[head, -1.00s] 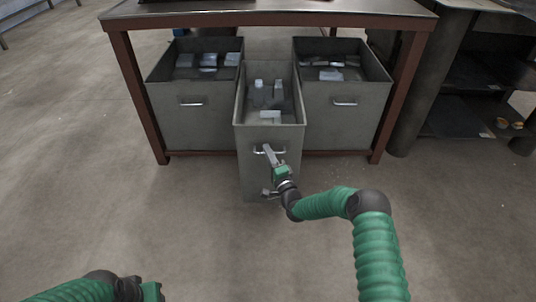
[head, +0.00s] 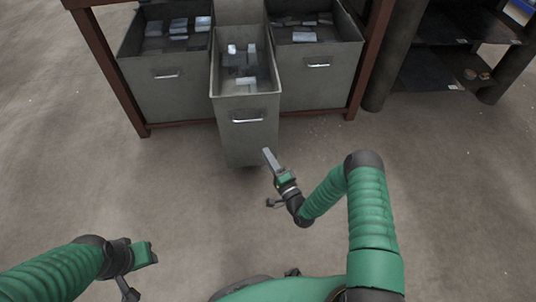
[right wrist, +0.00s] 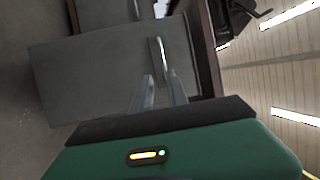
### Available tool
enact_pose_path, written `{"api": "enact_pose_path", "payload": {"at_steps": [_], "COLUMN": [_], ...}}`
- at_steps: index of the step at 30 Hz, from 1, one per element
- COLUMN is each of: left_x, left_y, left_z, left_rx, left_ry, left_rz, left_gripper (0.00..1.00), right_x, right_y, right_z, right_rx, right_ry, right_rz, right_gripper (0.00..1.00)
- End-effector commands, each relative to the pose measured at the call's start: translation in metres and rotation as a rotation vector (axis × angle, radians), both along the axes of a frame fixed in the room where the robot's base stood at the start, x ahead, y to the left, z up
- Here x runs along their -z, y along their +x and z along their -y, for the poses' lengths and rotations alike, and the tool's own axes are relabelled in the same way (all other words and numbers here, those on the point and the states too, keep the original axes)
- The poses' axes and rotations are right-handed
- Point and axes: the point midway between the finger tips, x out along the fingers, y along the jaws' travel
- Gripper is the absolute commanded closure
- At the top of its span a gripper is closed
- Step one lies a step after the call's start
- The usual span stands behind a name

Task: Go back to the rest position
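My right gripper (head: 267,156) is in front of the middle grey bin (head: 246,142), clear of its metal handle (head: 248,116). In the right wrist view its two fingers (right wrist: 161,76) stand apart with a gap and nothing between them. The handle (right wrist: 159,55) shows just past the fingertips there, on the bin's face (right wrist: 90,75). My left gripper (head: 143,254) is low at the left of the head view, away from the bins. Its fingers do not show clearly.
The middle bin, holding several metal pieces, is pulled out between a left bin (head: 165,95) and a right bin (head: 318,87) under a red-framed table (head: 100,70). A dark shelf unit (head: 440,60) stands at the right. The floor (head: 180,190) in front is clear.

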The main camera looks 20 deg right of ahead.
Motion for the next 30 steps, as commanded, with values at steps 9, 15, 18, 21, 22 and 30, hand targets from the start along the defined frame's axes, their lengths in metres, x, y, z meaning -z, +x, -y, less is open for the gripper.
{"api": "enact_pose_path", "payload": {"at_steps": [9, 15, 18, 21, 22, 30], "left_x": [0.001, 0.000, 0.000, 0.000, 0.001, 0.001], "left_y": [0.000, 0.000, 0.000, 0.000, 0.000, 0.000], "left_z": [0.000, 0.000, 0.000, 0.000, 0.000, 0.000], "left_rx": [0.000, 0.000, 0.000, 0.000, 0.000, 0.000], "left_ry": [0.000, 0.000, 0.000, 0.000, 0.000, 0.000], "left_rz": [0.000, 0.000, 0.000, 0.000, 0.000, 0.000], "left_gripper": [0.64, 0.64, 0.64, 0.64, 0.64, 0.64], "right_x": [0.000, -0.007, -0.015, -0.026, -0.031, -0.085], "right_y": [0.001, 0.018, 0.025, 0.010, 0.002, -0.118], "right_z": [0.000, -0.017, -0.034, -0.038, -0.038, -0.025], "right_rx": [0.000, -0.069, -0.155, -0.245, -0.271, -0.510], "right_ry": [0.000, -0.187, -0.472, -0.782, -0.866, -1.316], "right_rz": [0.000, -0.114, -0.280, -0.470, -0.524, -0.909], "right_gripper": [0.80, 0.80, 0.80, 0.80, 0.80, 0.80]}}
